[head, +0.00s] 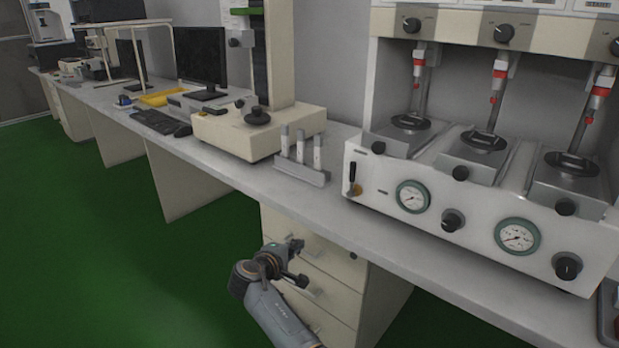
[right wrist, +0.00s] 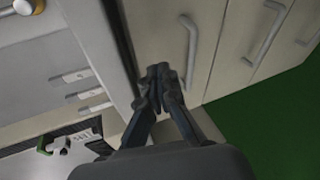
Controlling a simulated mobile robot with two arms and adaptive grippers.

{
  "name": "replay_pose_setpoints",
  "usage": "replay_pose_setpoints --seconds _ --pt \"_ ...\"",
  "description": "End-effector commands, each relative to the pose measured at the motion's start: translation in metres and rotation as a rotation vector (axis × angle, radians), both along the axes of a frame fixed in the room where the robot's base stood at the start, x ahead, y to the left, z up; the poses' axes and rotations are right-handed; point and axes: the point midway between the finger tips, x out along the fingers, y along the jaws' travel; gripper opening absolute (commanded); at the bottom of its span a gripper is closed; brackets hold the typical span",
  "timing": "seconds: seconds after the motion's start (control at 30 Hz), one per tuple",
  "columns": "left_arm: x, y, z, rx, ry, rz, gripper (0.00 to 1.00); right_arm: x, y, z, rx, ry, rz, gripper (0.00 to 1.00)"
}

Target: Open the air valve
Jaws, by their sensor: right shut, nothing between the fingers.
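The air valve (head: 353,180), a small black upright lever with a brass-coloured base, is on the left end of the white test machine's front panel (head: 375,195). In the right wrist view a brass-and-white round part (right wrist: 28,6) shows at the top left edge, probably this valve. My right gripper (head: 296,262) is shut and empty, below the bench edge in front of the drawers, lower and to the left of the valve and apart from it. Its closed fingertips (right wrist: 158,75) show in the right wrist view against the drawer fronts. My left gripper is not in view.
The machine carries gauges (head: 412,197) and black knobs (head: 452,221). A small rack with white upright pieces (head: 300,170) stands left of it on the bench. Drawer handles (head: 300,288) stick out near my right gripper. The green floor (head: 130,260) at left is clear.

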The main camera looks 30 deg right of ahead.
Motion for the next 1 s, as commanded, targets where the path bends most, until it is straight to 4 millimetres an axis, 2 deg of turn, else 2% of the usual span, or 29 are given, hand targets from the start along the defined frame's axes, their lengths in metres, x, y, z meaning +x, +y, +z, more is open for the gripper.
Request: replay_pose_setpoints --seconds 0.33,0.6,0.77,1.0 --pt "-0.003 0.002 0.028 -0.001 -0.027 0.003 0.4 0.007 -0.009 0.095 -0.131 -0.134 -0.127 0.0" --pt "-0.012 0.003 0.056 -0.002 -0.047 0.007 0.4 -0.01 -0.014 0.173 -0.214 -0.25 -0.268 0.0" --pt "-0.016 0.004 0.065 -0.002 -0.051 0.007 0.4 -0.018 -0.014 0.194 -0.23 -0.277 -0.307 0.0" --pt "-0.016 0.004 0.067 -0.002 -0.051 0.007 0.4 -0.018 -0.015 0.196 -0.233 -0.279 -0.31 0.0"
